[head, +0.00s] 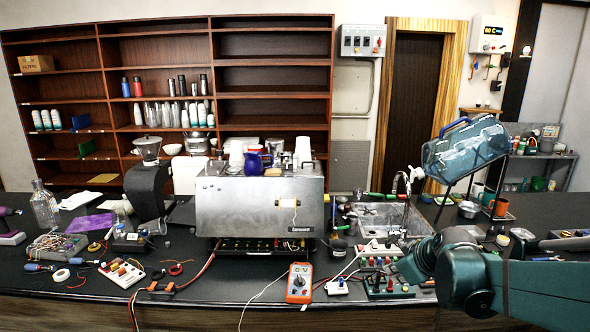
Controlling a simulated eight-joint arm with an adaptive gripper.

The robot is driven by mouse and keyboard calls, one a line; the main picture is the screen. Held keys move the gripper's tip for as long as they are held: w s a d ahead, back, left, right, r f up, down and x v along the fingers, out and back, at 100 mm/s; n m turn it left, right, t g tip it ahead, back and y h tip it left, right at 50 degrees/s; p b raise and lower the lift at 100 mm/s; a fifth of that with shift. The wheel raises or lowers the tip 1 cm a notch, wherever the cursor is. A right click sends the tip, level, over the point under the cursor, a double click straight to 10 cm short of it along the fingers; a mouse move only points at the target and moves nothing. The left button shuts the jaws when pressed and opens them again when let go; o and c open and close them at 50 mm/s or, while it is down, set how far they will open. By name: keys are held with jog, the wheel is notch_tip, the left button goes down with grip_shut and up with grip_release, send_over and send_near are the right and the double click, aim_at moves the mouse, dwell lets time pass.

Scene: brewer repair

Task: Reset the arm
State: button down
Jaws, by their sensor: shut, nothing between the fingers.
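My dark green arm (520,288) comes in from the right edge and reaches left over the front right of the counter. Its rounded joint (466,262) is nearest the sink side, and a shorter rounded part (424,262) faces left over the counter. No fingers show, so my gripper is not visible. The arm covers part of the counter's right front.
A steel brewer (258,205) stands mid-counter. An orange multimeter (299,283), boards, cables and tools crowd the counter's front (225,292). A blue-tinted water container (464,146) leans on a stand behind my arm. A glass bottle (44,205) stands at left.

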jog(key=s+a+m, duration=0.3)
jog(key=s, duration=1)
jog(key=s+a+r+m+h, duration=0.1)
jog(key=s+a+m, duration=0.3)
jog(key=s, duration=0.9)
jog(key=shift+s+a+g+b, duration=0.2)
jog(key=shift+s+g+b, duration=0.2)
